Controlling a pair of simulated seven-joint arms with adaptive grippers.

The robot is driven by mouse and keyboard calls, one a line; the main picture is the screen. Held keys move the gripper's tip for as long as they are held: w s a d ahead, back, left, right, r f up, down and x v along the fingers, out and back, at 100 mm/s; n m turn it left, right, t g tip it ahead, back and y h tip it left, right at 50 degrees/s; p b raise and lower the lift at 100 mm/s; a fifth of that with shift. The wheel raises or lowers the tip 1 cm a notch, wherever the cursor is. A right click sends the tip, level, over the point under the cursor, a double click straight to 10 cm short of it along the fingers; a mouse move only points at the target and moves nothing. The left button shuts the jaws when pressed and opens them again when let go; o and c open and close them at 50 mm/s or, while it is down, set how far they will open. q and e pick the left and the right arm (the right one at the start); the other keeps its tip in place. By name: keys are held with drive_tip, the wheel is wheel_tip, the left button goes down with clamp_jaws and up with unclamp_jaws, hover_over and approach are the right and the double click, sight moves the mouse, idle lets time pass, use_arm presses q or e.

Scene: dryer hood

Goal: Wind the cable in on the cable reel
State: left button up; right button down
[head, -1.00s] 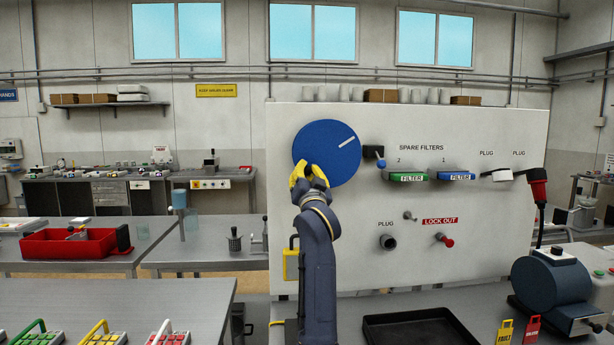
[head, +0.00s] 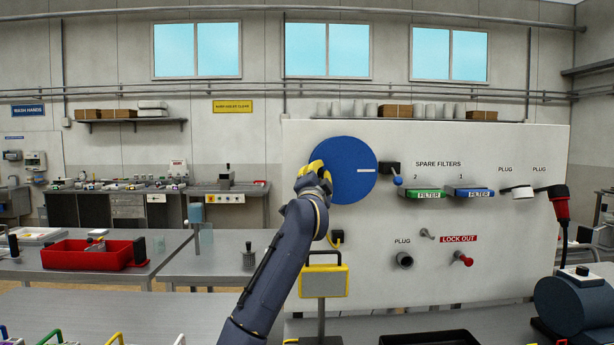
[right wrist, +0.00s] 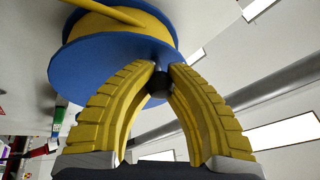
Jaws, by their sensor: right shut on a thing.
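The cable reel (head: 348,172) is a blue disc with a white mark, mounted on the upright white panel. The mark points right, about level. In the right wrist view the reel (right wrist: 75,72) shows blue flanges with yellow cable (right wrist: 150,32) wound between them. My right gripper (head: 318,168) is at the disc's left edge. In the wrist view its yellow fingers (right wrist: 162,78) are shut on the dark crank knob (right wrist: 159,84) on the disc's face. In the head view the fingers hide the knob. My left gripper is out of view.
A yellow-framed box (head: 323,281) on a stand and a small yellow-and-black fitting (head: 337,238) are below the reel. A black lever (head: 392,169) is close to its right.

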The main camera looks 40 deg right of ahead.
drive_tip(key=shift+r, duration=0.1)
idle(0.3)
drive_tip(key=c, duration=1.1)
unclamp_jaws()
drive_tip(key=v, duration=1.2)
